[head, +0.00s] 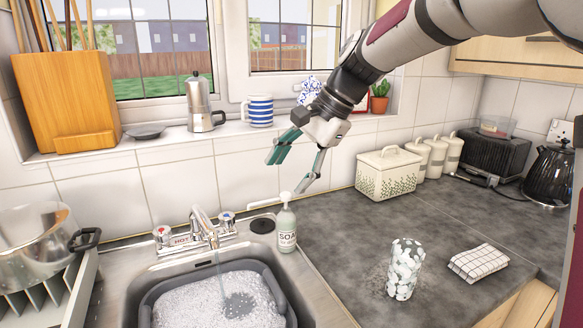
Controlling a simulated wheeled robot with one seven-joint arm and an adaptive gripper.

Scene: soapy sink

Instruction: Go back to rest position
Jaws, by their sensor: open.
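My gripper (291,171) hangs from my arm in the upper middle of the head view. Its fingers are spread open with nothing between them. It is in the air in front of the tiled wall, above a soap bottle (286,228). The bottle stands upright at the sink's back right corner, apart from the fingers.
The sink (140,318) holds a grey basin of suds under the running tap (205,228). A bread bin (388,173) and kettle (549,172) stand behind.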

